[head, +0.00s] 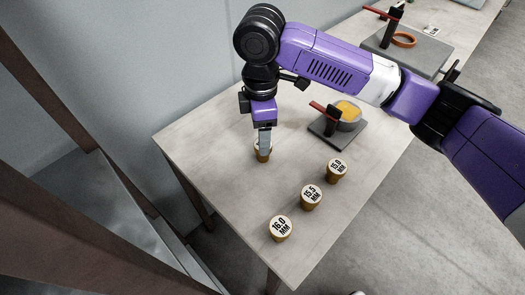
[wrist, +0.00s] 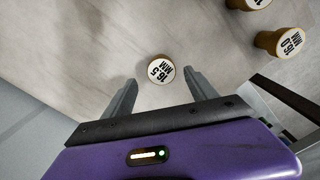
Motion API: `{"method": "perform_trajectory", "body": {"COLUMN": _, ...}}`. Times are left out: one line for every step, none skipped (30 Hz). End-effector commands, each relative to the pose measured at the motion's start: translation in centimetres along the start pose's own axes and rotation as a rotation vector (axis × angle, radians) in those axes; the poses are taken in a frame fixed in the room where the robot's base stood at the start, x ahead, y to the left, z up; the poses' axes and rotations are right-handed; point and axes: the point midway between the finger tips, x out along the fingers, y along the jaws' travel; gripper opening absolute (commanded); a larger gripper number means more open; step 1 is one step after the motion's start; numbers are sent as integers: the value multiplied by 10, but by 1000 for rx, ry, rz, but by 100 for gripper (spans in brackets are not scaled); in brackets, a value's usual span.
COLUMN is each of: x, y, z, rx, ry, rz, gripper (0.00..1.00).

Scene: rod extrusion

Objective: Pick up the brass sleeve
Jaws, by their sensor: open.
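A brass-coloured sleeve (wrist: 160,70) with a white top marked 16.5 MM stands upright on the table. In the wrist view it lies between and slightly beyond the tips of my gripper's open fingers (wrist: 162,80), with a gap on both sides. In the head view my gripper (head: 264,150) points down over this sleeve (head: 262,157) and hides much of it. Similar upright sleeves are marked 16.0 MM (head: 280,230), 15.5 MM (head: 311,198) and 15.0 MM (head: 336,172). The 16.0 MM sleeve (wrist: 281,42) also shows at the right of the wrist view.
The pale table (head: 215,150) is clear left of my gripper. Behind it stands a dark fixture (head: 335,131) with a red lever and a container of yellow material (head: 348,110). Another table (head: 450,45) holds a similar fixture with an orange ring (head: 404,40).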

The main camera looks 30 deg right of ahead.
Motion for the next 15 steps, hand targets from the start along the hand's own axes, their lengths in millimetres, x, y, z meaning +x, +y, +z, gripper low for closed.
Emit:
{"method": "perform_trajectory", "body": {"x": 6, "y": -1, "z": 2, "rx": 1, "ry": -2, "rz": -2, "gripper": 67}}
{"method": "perform_trajectory", "body": {"x": 10, "y": -2, "z": 2, "rx": 2, "ry": -1, "rz": -2, "gripper": 67}}
{"method": "perform_trajectory", "body": {"x": 16, "y": -2, "z": 3, "rx": 2, "ry": -1, "rz": -2, "gripper": 67}}
{"method": "perform_trajectory", "body": {"x": 21, "y": -3, "z": 4, "rx": 2, "ry": -1, "rz": -2, "gripper": 67}}
{"method": "perform_trajectory", "body": {"x": 25, "y": -4, "z": 4, "rx": 1, "ry": -1, "rz": -2, "gripper": 67}}
{"method": "perform_trajectory", "body": {"x": 31, "y": -4, "z": 4, "rx": 1, "ry": -1, "rz": -3, "gripper": 67}}
{"method": "perform_trajectory", "body": {"x": 35, "y": -4, "z": 4, "rx": 1, "ry": 0, "rz": -3, "gripper": 67}}
{"method": "perform_trajectory", "body": {"x": 38, "y": -4, "z": 4, "rx": 1, "ry": 0, "rz": -2, "gripper": 67}}
{"method": "perform_trajectory", "body": {"x": 42, "y": -4, "z": 4, "rx": 1, "ry": 0, "rz": -1, "gripper": 67}}
{"method": "perform_trajectory", "body": {"x": 44, "y": -4, "z": 4, "rx": 1, "ry": 0, "rz": -1, "gripper": 67}}
{"method": "perform_trajectory", "body": {"x": 46, "y": -4, "z": 4, "rx": 1, "ry": 0, "rz": -1, "gripper": 67}}
{"method": "perform_trajectory", "body": {"x": 47, "y": -4, "z": 4, "rx": 1, "ry": 0, "rz": 0, "gripper": 67}}
{"method": "perform_trajectory", "body": {"x": 48, "y": -4, "z": 3, "rx": 1, "ry": 1, "rz": 0, "gripper": 67}}
{"method": "perform_trajectory", "body": {"x": 48, "y": -4, "z": 3, "rx": 1, "ry": 1, "rz": 0, "gripper": 67}}
{"method": "perform_trajectory", "body": {"x": 48, "y": -4, "z": 3, "rx": 0, "ry": 1, "rz": 0, "gripper": 67}}
